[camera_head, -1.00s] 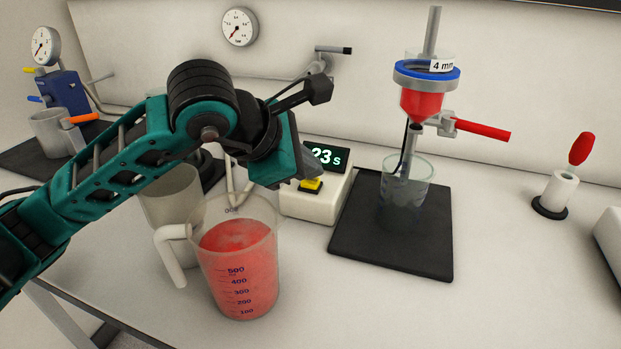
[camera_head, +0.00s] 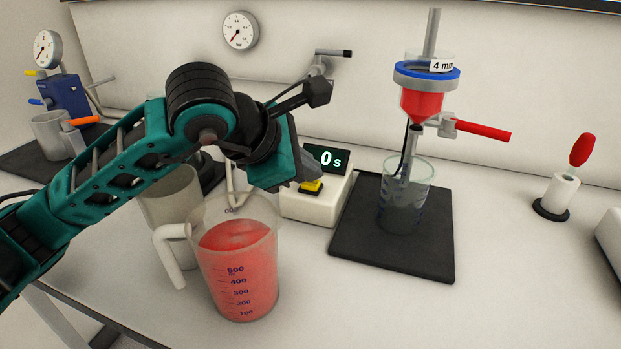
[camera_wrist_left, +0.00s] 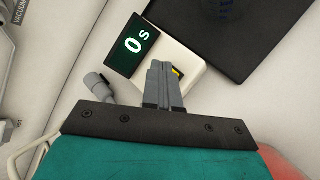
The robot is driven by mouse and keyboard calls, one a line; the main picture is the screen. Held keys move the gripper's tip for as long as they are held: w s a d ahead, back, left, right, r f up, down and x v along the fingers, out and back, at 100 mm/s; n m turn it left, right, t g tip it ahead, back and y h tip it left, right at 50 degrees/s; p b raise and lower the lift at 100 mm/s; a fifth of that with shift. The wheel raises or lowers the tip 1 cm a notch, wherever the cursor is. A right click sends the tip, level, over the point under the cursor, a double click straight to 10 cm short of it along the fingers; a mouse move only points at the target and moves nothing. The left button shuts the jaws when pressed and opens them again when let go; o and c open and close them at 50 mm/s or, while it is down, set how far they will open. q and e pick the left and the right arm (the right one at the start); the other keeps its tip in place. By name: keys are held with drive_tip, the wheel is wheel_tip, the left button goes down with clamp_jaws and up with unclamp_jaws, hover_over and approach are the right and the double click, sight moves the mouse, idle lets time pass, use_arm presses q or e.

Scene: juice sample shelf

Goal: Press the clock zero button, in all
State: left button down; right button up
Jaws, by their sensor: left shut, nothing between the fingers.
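The white clock box (camera_head: 326,207) stands on the bench with a dark display (camera_head: 325,159) that reads 0 s. The same display shows in the left wrist view (camera_wrist_left: 131,47). Its yellow button (camera_head: 312,187) is on the front top, partly covered by my fingers. My left gripper (camera_head: 316,181) is shut and empty, its fingertips right at the button; I cannot tell whether they touch it. In the left wrist view the closed fingers (camera_wrist_left: 161,80) lie over the box, with a sliver of yellow beside the tips. My right gripper is not in view.
A measuring jug of red liquid (camera_head: 240,275) stands just below my left wrist, with a grey jug (camera_head: 170,205) behind it. To the right, a blue-rimmed funnel cup (camera_head: 425,80) is above a clear beaker (camera_head: 405,205) on a black mat (camera_head: 390,255).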

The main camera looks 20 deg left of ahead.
sight(308, 185)
use_arm(q)
drive_tip(key=shift+s+d+f, duration=0.1)
drive_tip(key=shift+d+f, duration=0.1)
drive_tip(key=shift+f, duration=0.15)
drive_tip(key=shift+r+p, duration=0.35)
drive_tip(key=shift+r, duration=0.1)
drive_tip(key=shift+w+r, duration=0.25)
drive_tip(key=shift+r, duration=0.05)
drive_tip(key=shift+a+r, duration=0.1)
drive_tip(key=shift+r+p, duration=1.65)
drive_tip(key=shift+r, duration=0.85)
